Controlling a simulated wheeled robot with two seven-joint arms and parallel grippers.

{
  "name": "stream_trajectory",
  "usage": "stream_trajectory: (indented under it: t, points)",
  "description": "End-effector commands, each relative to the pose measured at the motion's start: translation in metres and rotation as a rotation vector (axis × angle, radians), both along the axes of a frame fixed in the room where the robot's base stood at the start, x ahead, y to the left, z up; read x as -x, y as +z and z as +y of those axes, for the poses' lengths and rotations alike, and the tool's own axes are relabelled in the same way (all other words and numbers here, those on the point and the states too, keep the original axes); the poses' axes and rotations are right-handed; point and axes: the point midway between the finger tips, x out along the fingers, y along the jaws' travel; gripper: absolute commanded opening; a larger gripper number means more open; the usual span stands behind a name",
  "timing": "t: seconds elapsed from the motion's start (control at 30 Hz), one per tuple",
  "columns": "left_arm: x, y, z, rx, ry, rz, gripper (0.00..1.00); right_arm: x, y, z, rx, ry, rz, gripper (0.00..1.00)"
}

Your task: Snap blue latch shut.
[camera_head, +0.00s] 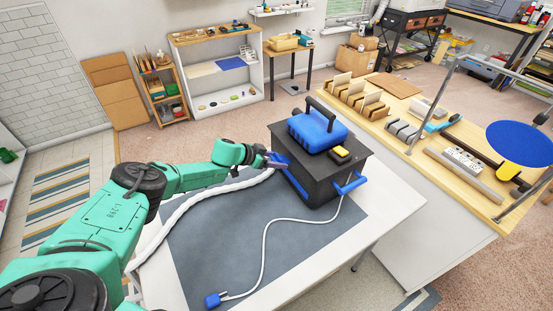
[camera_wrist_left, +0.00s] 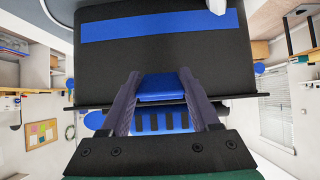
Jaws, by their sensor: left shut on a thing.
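A black box-shaped machine (camera_head: 318,178) with a blue top (camera_head: 317,129) and a dark carrying handle stands on the grey mat. A blue latch (camera_head: 279,160) is on its left side, at the tip of my left gripper (camera_head: 270,157). In the left wrist view the latch (camera_wrist_left: 162,86) lies between the two dark fingers of my left gripper (camera_wrist_left: 160,92), which are shut on it against the black body (camera_wrist_left: 200,50). Whether the latch is fastened cannot be told. A second blue latch or handle (camera_head: 351,183) shows on the right side. My right gripper is not in view.
The grey mat (camera_head: 215,245) covers most of the white table. A thick white hose (camera_head: 190,205) runs along my left arm, and a white cord ends in a blue plug (camera_head: 212,299). A wooden bench (camera_head: 425,160) with blocks and a power strip adjoins at right.

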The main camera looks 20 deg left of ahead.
Motion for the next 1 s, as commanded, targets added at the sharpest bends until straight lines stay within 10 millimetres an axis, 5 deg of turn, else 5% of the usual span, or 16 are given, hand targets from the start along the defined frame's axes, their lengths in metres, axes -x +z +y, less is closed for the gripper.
stream_trajectory:
  t: [0.1, 0.13, 0.2, 0.67, 1.0]
  points:
    - [-0.001, 0.002, 0.0, 0.005, 0.003, -0.003, 0.07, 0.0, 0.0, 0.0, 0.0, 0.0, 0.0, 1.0]
    - [-0.001, 0.002, 0.0, 0.005, 0.003, -0.003, 0.66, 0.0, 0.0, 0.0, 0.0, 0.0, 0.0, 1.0]
    - [-0.001, 0.002, 0.0, 0.005, 0.003, -0.003, 0.93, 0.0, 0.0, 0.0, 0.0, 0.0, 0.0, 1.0]
    - [0.007, 0.009, 0.008, 0.002, 0.004, 0.001, 0.93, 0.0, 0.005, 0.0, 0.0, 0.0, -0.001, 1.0]
    - [0.058, 0.058, 0.05, 0.002, 0.004, -0.004, 0.93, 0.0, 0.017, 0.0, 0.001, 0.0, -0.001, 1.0]
